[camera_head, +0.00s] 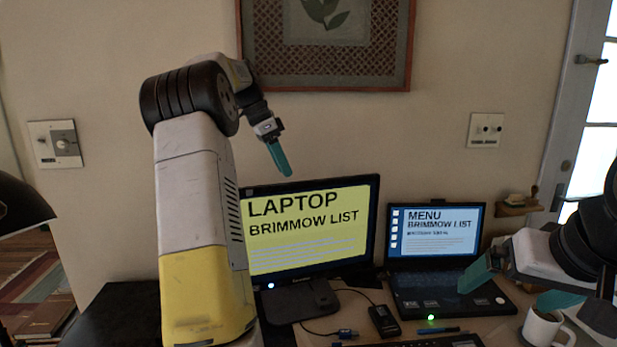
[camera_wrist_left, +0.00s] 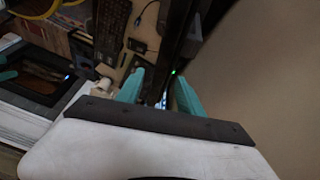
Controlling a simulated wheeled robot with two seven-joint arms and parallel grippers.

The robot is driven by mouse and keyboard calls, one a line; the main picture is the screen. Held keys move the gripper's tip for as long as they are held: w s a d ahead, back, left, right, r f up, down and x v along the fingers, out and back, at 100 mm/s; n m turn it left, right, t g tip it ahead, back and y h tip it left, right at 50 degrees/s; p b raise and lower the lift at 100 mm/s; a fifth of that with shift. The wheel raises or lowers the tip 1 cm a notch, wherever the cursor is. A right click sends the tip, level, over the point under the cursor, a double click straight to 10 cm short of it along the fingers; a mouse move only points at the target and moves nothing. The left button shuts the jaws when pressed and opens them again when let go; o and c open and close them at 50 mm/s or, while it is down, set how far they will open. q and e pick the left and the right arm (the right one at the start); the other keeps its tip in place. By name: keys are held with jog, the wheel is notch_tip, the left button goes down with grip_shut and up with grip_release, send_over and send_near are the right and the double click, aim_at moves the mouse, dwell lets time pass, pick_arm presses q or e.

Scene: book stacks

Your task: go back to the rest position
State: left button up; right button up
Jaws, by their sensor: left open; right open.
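My left gripper (camera_head: 278,158) is raised in front of the wall, above the monitor's top edge, with its teal fingers pointing down. In the left wrist view its two teal fingers (camera_wrist_left: 158,90) are apart, with nothing between them. My right gripper (camera_head: 518,288) is low at the right, in front of the laptop's right side and near the mug. Its teal fingers are spread wide and hold nothing.
A monitor (camera_head: 350,225) with a yellow screen and an open laptop (camera_head: 440,262) stand on the desk. A white mug (camera_head: 541,328) stands at the front right. A black lamp shade (camera_head: 18,208) is at the left. A framed picture (camera_head: 388,70) hangs on the wall.

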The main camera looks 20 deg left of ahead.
pick_arm(q)
jog(key=shift+a+r, duration=0.1)
jog(key=shift+r, duration=0.1)
dwell(0.3)
jog(key=s+d+r+n+t+y, duration=0.2)
jog(key=s+d+r+n, duration=0.15)
jog(key=s+d, duration=0.9)
jog(key=s+d+f+n+t, duration=0.1)
jog(key=s+d+f+n, duration=0.2)
jog(key=s+f, duration=0.2)
jog(key=s+d+f+n+t, duration=0.1)
jog(key=s+d+f+n, duration=0.2)
jog(key=s, duration=0.8)
notch_tip(320, 180, down, 2)
jog(key=shift+d+f+t, duration=0.1)
jog(key=shift+d+t, duration=0.2)
jog(key=shift+d, duration=0.25)
